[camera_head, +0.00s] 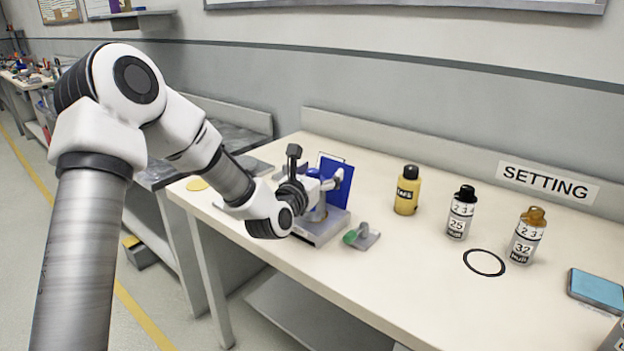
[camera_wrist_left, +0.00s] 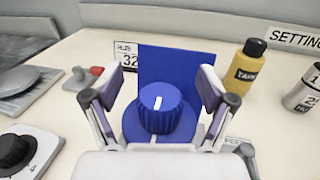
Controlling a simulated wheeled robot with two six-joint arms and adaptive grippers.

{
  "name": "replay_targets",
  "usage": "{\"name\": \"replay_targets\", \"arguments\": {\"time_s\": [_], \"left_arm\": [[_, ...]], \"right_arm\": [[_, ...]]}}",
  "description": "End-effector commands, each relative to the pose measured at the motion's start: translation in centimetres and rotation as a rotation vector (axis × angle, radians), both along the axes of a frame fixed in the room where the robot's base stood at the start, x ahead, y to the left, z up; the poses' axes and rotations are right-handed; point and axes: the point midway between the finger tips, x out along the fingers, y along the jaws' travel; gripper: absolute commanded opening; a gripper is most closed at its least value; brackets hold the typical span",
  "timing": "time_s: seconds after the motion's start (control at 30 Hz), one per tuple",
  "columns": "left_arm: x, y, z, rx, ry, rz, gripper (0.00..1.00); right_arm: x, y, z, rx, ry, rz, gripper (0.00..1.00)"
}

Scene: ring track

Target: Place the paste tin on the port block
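No thing here is plainly labelled as the paste tin or the port block, so I cannot tell which they are. In the left wrist view, my left gripper (camera_wrist_left: 157,88) is open, its fingers on either side of a blue knob (camera_wrist_left: 160,108) with a white mark, with gaps between. A blue panel (camera_wrist_left: 176,62) stands behind the knob; it also shows in the head view (camera_head: 337,183). There my left gripper (camera_head: 325,184) partly hides the knob and its grey base (camera_head: 322,231). My right gripper is not in view.
A block with a green knob (camera_head: 362,237) lies near the front edge. A red-handled piece (camera_wrist_left: 97,71) and black dial (camera_wrist_left: 14,150) are left. A yellow bottle (camera_head: 407,190), bottles marked 25 (camera_head: 461,213) and 32 (camera_head: 527,236), black ring (camera_head: 484,262) and blue-topped slab (camera_head: 597,290) stand right.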

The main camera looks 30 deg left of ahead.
Motion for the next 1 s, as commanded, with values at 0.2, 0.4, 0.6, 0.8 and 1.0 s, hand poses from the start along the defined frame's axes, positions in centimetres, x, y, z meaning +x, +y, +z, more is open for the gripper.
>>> {"name": "replay_targets", "arguments": {"time_s": [0.2,0.4,0.6,0.8,1.0], "left_arm": [[-4.7,-0.6,0.0,-0.008,0.000,-0.001,0.82],[-9.7,-1.3,0.1,-0.009,0.000,-0.002,0.82],[-11.8,-1.6,0.1,-0.003,0.001,-0.001,0.82],[-11.8,-1.5,0.0,-0.001,0.001,0.000,0.82],[-11.8,-1.5,0.0,-0.001,0.001,0.000,0.82]], "right_arm": [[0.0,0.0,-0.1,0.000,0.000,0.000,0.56],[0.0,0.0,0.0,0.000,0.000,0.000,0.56],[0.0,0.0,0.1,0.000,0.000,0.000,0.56],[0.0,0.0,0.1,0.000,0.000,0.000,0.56],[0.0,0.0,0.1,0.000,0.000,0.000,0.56]]}}
